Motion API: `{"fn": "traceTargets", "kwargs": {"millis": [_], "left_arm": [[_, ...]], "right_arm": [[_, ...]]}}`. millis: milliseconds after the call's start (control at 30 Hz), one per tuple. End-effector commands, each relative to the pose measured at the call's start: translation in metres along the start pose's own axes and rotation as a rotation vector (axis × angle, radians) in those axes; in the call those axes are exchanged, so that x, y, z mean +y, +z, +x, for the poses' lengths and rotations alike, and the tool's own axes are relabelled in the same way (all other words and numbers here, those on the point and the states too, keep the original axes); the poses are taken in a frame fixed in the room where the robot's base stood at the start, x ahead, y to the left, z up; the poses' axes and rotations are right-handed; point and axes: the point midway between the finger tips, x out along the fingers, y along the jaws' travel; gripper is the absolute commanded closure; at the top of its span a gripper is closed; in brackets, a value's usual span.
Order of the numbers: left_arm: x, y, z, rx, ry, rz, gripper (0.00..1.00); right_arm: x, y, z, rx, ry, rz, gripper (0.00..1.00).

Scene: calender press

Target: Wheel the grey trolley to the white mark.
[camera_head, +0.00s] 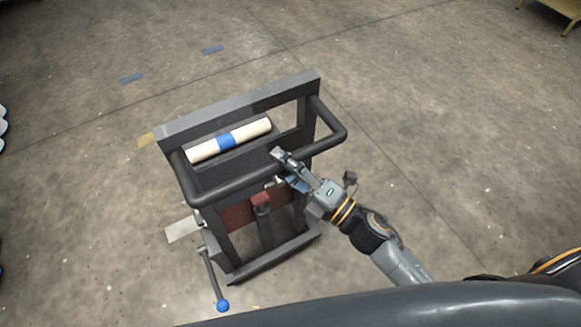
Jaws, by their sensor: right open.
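The grey trolley (240,108) stands upright in the middle of the head view, with a dark looped handle bar (240,187) on its near side. A white roll with a blue band (202,150) lies across it. My right gripper (279,167) is open at the right part of the handle bar, its fingers close around or beside the bar; I cannot tell whether they touch it. A white mark (182,230) shows on the floor just left of the trolley's lower part, perhaps partly hidden by it. My left gripper is not in view.
A lever with a blue knob (222,305) sticks out at the trolley's lower left. A yellowish floor mark (146,140) and two blue ones (131,78) lie beyond it. A yellowish piece of furniture (556,12) stands far right. The floor around is mostly clear.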

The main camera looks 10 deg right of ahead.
Motion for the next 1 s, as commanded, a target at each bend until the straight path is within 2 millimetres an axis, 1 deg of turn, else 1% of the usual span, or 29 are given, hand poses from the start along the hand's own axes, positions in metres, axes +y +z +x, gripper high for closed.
{"fn": "traceTargets", "kwargs": {"millis": [67, 167, 400, 500, 600, 700, 800, 1000], "left_arm": [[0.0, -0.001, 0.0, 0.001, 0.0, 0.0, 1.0], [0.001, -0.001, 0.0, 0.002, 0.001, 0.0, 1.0], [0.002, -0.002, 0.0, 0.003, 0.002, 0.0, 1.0], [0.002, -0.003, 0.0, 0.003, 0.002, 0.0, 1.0], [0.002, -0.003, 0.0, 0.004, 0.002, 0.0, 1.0], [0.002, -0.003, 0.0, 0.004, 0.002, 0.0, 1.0], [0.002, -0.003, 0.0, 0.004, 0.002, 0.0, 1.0], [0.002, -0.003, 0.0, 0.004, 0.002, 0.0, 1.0]], "right_arm": [[-0.001, 0.0, -0.005, -0.001, -0.002, 0.001, 0.52], [-0.001, 0.0, -0.019, -0.001, -0.003, 0.003, 0.52], [-0.001, -0.001, -0.07, -0.002, -0.005, 0.003, 0.52], [-0.001, -0.001, -0.09, -0.002, -0.005, 0.002, 0.52], [-0.001, -0.001, -0.105, -0.001, -0.004, 0.002, 0.52], [-0.001, -0.001, -0.115, 0.0, -0.002, 0.001, 0.52], [0.0, 0.0, -0.12, -0.001, -0.001, 0.0, 0.52], [0.0, 0.0, -0.122, 0.0, 0.0, -0.001, 0.52]]}}
